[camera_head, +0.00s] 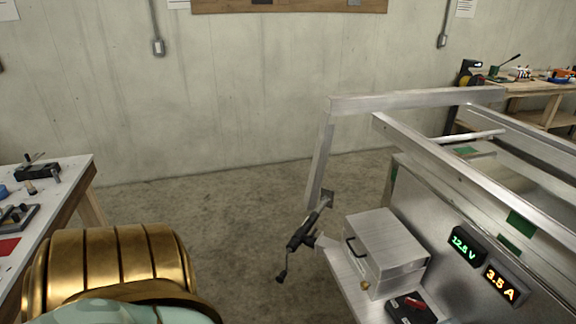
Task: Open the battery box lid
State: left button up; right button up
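The battery box (382,262) is a silver metal box on the trailer's tongue platform at the lower right. Its lid (388,236) is shut, lying flat on top. A dark handle (352,247) is on its left side, and a small brass-coloured knob (365,285) is on its front lower edge. Neither of my grippers shows in the head view, so their state and distance from the box are hidden.
The aluminium trailer (470,180) fills the right side, with green and orange displays (484,264). A trailer jack (303,236) stands left of the box. A black device (412,308) sits before it. A workbench (75,180) is at left; floor between is clear.

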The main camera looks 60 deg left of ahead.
aim_at(390, 251)
jog(key=u, duration=1.25)
